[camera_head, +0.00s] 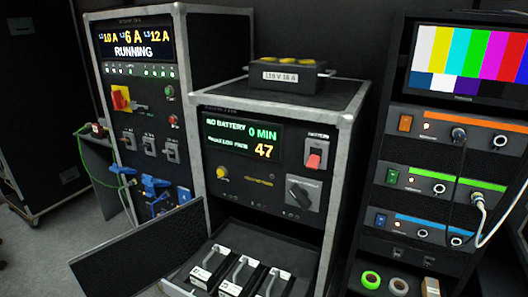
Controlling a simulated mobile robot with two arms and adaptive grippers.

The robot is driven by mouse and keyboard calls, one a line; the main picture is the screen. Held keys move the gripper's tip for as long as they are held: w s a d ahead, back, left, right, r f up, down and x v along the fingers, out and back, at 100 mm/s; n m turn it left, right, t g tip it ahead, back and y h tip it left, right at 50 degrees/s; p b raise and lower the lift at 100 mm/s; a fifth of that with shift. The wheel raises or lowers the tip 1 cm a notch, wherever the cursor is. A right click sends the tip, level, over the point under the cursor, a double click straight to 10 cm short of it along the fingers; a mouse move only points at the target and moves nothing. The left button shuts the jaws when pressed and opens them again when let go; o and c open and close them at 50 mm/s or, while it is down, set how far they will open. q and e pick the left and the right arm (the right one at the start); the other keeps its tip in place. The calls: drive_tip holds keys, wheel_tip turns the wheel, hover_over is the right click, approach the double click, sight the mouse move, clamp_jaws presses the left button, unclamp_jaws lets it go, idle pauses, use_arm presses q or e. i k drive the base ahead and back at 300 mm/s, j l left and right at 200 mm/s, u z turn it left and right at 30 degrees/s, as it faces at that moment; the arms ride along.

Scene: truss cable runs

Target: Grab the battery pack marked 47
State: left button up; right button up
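Three black-and-white battery packs stand side by side in an open compartment at the bottom centre: a left pack (213,266), a middle pack (241,274) and a right pack (272,283). Each has a handle on top and a pale front label. The labels are too small to read, so I cannot tell which pack is marked 47. The display (240,140) above them reads "NO BATTERY", "0 MIN" and "47" in yellow. Neither of my grippers is in view.
A dark hinged panel (135,255) stands open left of the packs. The metal-edged cabinet (345,120) carries a black box (290,76) on top. A rack (400,230) with cables and tape rolls (371,280) stands at right. A power cabinet (145,115) stands at left.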

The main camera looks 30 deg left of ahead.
sight(210, 270)
drive_tip(key=u, duration=1.1)
